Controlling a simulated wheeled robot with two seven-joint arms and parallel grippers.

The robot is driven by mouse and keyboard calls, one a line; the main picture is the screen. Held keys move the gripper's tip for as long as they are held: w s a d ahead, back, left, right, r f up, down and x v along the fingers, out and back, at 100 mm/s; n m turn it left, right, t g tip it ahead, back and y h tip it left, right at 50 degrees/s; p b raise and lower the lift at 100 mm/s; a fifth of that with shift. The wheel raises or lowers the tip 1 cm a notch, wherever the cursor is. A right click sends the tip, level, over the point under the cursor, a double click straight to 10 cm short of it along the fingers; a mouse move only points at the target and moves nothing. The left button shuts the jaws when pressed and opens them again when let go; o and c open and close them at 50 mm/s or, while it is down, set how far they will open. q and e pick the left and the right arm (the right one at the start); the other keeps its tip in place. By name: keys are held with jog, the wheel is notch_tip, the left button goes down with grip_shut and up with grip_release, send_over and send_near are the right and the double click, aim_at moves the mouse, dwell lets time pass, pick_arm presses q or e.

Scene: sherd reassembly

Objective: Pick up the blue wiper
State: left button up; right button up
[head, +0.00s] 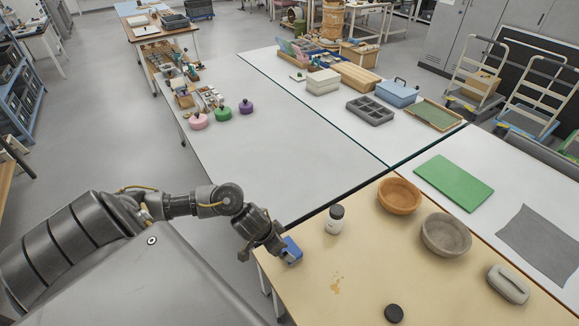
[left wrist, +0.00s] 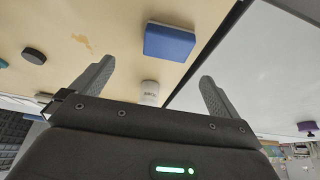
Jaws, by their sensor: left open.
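The blue wiper (head: 292,249) lies on the beige table near its left corner. In the left wrist view the blue wiper (left wrist: 169,42) is a blue block with a pale edge, ahead of the fingers. My left gripper (head: 266,251) is open at the table corner, right beside the wiper, and hides part of it in the head view. In the left wrist view both fingers of my left gripper (left wrist: 155,69) are spread wide with nothing between them. The wiper lies beyond the fingertips, apart from them. My right gripper is not in view.
A white jar with a black lid (head: 335,220) stands close behind the wiper. A yellowish stain (head: 336,286), a black disc (head: 394,313), an orange bowl (head: 399,196), a grey bowl (head: 446,235) and a grey oblong block (head: 508,284) are on the beige table (head: 320,262).

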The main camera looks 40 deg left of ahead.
pick_arm(q)
jog(key=a, duration=0.1)
jog(key=b, duration=0.1)
send_over(288, 248)
jog(key=s, duration=0.3)
jog(key=f, duration=0.4)
jog(key=shift+w+a+f, duration=0.1)
jog(key=shift+a+f, duration=0.15)
jog(key=shift+f, duration=0.15)
jog(key=shift+w+f, duration=0.15)
jog(key=shift+f, duration=0.15)
jog(key=x, duration=0.5)
jog(key=shift+w+r, duration=0.1)
jog(key=shift+w, duration=0.05)
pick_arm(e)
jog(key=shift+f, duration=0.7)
pick_arm(q)
jog(key=shift+c, duration=0.4)
jog(key=c, duration=0.8)
jog(key=shift+c, duration=0.2)
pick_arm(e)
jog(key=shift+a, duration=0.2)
